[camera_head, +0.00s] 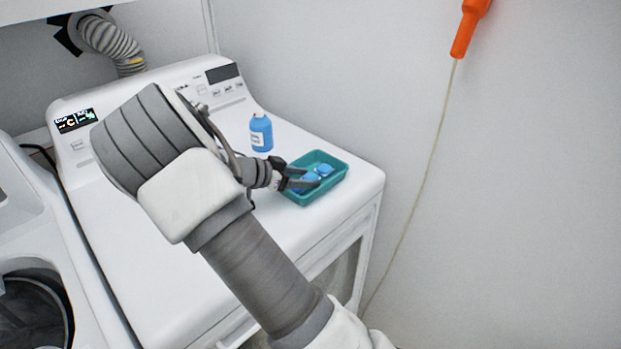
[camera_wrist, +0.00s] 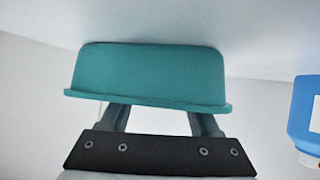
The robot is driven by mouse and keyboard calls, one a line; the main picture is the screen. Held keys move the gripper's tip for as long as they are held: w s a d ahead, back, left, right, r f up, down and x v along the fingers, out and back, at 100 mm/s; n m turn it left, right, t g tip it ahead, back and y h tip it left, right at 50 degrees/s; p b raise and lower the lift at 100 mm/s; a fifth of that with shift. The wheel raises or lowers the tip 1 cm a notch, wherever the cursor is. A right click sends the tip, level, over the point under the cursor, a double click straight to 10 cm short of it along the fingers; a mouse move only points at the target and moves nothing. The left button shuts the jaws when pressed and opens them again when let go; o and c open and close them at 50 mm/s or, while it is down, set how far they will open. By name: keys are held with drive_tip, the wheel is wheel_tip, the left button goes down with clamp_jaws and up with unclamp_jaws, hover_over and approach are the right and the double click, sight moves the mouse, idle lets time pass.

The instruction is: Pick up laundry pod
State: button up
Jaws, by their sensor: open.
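Blue laundry pods (camera_head: 325,170) lie in a teal tray (camera_head: 329,189) on top of the white machine. Another pod (camera_head: 311,177) lies closer to my fingers, and the fingers partly cover the blue there. My gripper (camera_head: 304,178) is open, with its fingers reaching over the tray's left side among the pods. In the wrist view the tray's outer wall (camera_wrist: 150,75) fills the middle, upside down. My gripper's fingers (camera_wrist: 160,118) are spread apart and pass behind the rim, so their tips and the pods are hidden there. I cannot tell whether a pod is between them.
A blue bottle (camera_head: 261,134) with a white label stands behind the tray; it shows at the right edge of the wrist view (camera_wrist: 308,118). A control panel runs along the machine's back. A grey wall (camera_head: 520,180) with a hanging orange handle (camera_head: 468,28) and cord is at right.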

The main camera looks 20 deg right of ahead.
clamp_jaws()
idle(0.3)
wheel_tip(320, 180, up, 10)
idle(0.5)
